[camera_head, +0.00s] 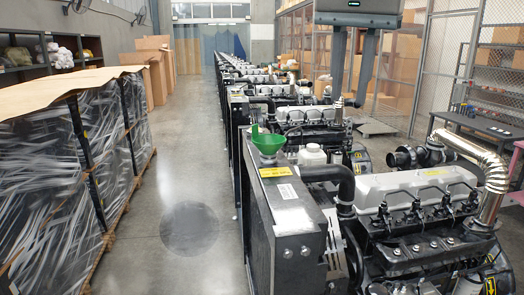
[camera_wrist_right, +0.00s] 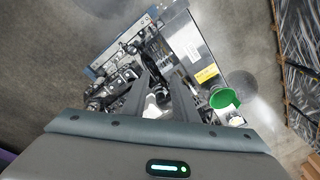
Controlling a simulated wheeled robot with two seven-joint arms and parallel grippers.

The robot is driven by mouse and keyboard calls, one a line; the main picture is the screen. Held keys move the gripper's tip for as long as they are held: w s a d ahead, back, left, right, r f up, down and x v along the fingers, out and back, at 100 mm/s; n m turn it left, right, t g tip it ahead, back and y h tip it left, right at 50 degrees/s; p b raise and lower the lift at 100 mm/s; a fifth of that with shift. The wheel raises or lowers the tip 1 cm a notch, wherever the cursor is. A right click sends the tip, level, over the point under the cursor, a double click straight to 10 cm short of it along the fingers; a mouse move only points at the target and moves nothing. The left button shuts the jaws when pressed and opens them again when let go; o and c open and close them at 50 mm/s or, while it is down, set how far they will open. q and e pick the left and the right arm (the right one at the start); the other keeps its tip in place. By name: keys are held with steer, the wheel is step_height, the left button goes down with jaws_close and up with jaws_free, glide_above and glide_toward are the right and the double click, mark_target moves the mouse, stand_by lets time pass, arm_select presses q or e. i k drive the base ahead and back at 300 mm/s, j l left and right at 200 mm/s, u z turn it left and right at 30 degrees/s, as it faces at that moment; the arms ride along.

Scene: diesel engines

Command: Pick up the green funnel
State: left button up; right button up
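The green funnel (camera_head: 268,144) stands wide mouth up on top of the dark front end of the nearest engine (camera_head: 420,195), above a yellow label. It also shows in the right wrist view (camera_wrist_right: 224,98), to the right of my fingers. My right gripper (camera_head: 347,101) hangs from the top of the head view with its two fingers pointing down. It is up and to the right of the funnel, apart from it. In the right wrist view the fingers (camera_wrist_right: 161,78) are spread with nothing held between them. My left gripper is out of view.
A white-capped reservoir (camera_head: 312,155) stands just right of the funnel. A shiny metal pipe (camera_head: 487,170) rises at the right. More engines (camera_head: 290,90) line up behind. Wrapped crates (camera_head: 60,185) stand at the left, with clear floor (camera_head: 185,150) between.

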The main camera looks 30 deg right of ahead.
mark_target(267, 144)
steer(key=i, duration=1.25)
